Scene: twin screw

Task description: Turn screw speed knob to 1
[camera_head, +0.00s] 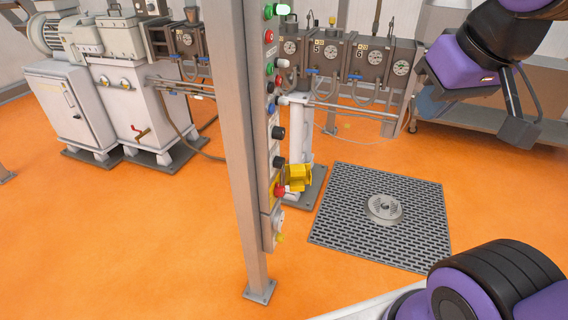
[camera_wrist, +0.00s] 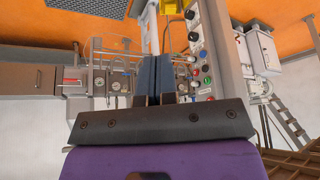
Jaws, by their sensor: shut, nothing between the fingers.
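A narrow control panel (camera_head: 267,150) is fixed to a grey post and seen at a steep angle. It carries a lit green button, red and blue buttons and black knobs. Two black knobs, an upper one (camera_head: 278,132) and a lower one (camera_head: 278,162), stick out at mid-height. The labels are too small to read, so I cannot tell which is the screw speed knob or where it points. The wrist view shows the panel (camera_wrist: 205,50) right of the fingers. My gripper (camera_wrist: 154,80) is shut and empty. In the head view my gripper (camera_head: 428,103) is well right of the panel, apart from it.
The grey post (camera_head: 245,200) stands on the orange floor left of the panel. A yellow part (camera_head: 298,177) sits beside the panel's lower end. Gauge boxes (camera_head: 340,55) and rails stand behind. A floor grate (camera_head: 350,235) lies right of the post, with open floor around it.

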